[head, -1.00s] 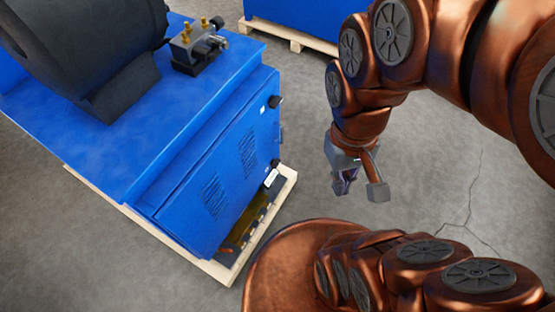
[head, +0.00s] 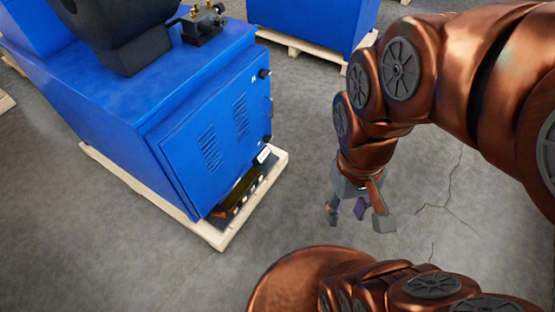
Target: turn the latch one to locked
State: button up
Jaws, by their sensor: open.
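A blue machine cabinet (head: 178,165) stands on the left with a vented door facing me. A black latch knob (head: 264,73) sits near the top of the door's right edge, and another dark latch (head: 267,139) sits lower on the same edge. I cannot tell which is latch one, nor how either is turned. My gripper (head: 357,213) is open and empty, with its fingers pointing down. It hangs over the floor to the right of the cabinet, clearly apart from the latches.
The cabinet stands on a wooden pallet (head: 212,236) that juts out below the door. A white label (head: 263,154) is near its lower right corner. Another blue machine (head: 309,22) on a pallet is behind. The concrete floor (head: 310,110) between cabinet and arm is clear.

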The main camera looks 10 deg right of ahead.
aim_at(266, 138)
jog(key=u, duration=0.75)
jog(key=i, duration=1.1)
jog(key=z, duration=0.75)
